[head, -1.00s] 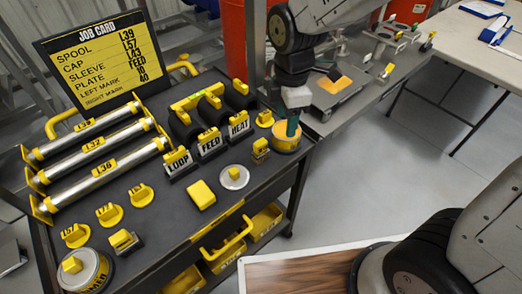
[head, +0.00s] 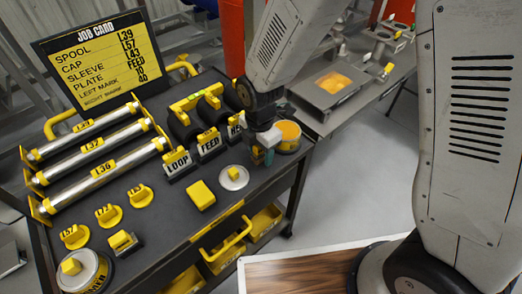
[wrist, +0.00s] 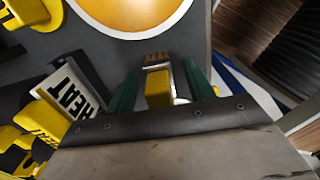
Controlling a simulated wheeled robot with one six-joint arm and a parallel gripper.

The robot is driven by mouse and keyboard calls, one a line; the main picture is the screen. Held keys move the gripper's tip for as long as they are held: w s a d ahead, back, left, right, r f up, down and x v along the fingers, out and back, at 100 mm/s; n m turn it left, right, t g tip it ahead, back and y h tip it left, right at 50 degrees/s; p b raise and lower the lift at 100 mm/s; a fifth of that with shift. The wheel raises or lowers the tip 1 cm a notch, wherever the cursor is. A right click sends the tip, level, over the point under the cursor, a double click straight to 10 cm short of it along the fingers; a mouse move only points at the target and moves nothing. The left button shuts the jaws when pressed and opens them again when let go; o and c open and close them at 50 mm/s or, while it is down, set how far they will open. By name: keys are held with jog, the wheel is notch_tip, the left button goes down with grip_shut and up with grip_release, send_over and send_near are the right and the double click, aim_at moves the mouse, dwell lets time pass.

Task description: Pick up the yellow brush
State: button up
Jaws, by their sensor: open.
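The yellow brush (wrist: 157,88) has a yellow block body and a row of brown bristles at its far end. In the wrist view it lies between the two green fingers of my gripper (wrist: 161,84). My gripper is open, with visible gaps between the fingers and the brush. In the head view my gripper (head: 263,155) is low over the right side of the dark cart top (head: 165,222), and it mostly hides the brush.
The HEAT sign (wrist: 66,95) is close on the left in the wrist view. The FEED (head: 209,143) and LOOP (head: 178,162) signs stand farther left. A round silver lid (head: 234,178) is nearby.

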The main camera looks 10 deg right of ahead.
grip_shut()
dwell(0.3)
